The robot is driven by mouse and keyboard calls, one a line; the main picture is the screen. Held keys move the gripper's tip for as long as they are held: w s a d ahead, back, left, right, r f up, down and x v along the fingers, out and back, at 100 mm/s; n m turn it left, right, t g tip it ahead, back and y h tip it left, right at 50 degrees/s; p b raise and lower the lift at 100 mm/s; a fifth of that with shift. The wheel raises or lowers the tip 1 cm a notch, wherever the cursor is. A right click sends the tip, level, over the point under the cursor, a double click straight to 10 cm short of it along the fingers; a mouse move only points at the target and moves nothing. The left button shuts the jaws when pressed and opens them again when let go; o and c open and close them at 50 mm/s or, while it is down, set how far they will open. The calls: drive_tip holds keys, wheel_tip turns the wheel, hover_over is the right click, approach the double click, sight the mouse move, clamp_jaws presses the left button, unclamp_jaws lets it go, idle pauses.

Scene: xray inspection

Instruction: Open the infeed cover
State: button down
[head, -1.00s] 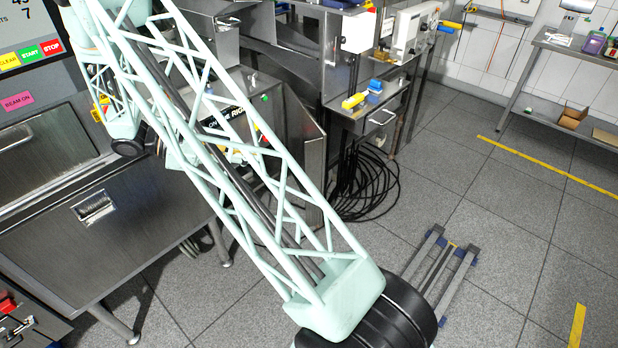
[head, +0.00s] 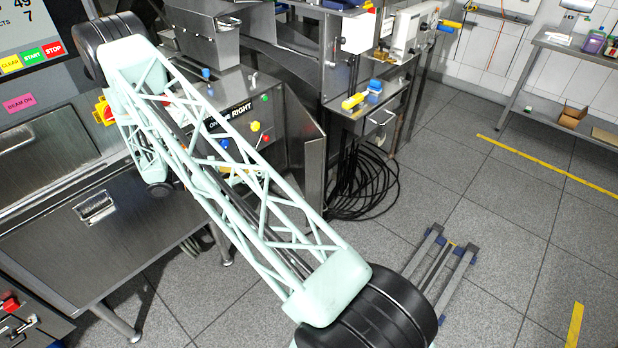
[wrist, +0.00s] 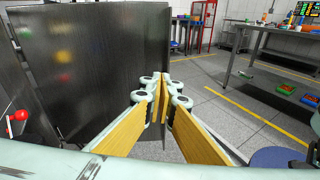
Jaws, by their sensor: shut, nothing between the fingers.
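A tall steel panel (wrist: 100,65) stands upright at left in the wrist view, with blurred green, yellow and red reflections. It appears to be the panel (head: 303,150) beside the button console in the head view. I cannot tell whether it is the infeed cover. My gripper (wrist: 163,90) is shut and empty, its wood-coloured finger pads meeting at the tips. The fingertips are by the panel's right vertical edge; I cannot tell whether they touch it.
A button console (head: 245,115) marked "RIGHT" stands behind my arm. A red knob (wrist: 18,116) shows at left in the wrist view.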

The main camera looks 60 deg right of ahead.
sight(310, 177)
drive_tip(key=s+d+f+n+h, duration=0.1)
drive_tip(key=d+f+n+h, duration=0.1)
drive_tip(key=f, duration=0.8)
drive_tip(key=shift+d+n+h+p, duration=0.3)
drive_tip(key=shift+d+p, duration=0.1)
drive_tip(key=shift+d, duration=0.2)
drive_tip(key=shift+d, duration=0.1)
drive_tip(key=shift+b+x, duration=1)
drive_tip(key=shift+x, duration=5.9)
drive_tip(key=shift+s+d, duration=0.15)
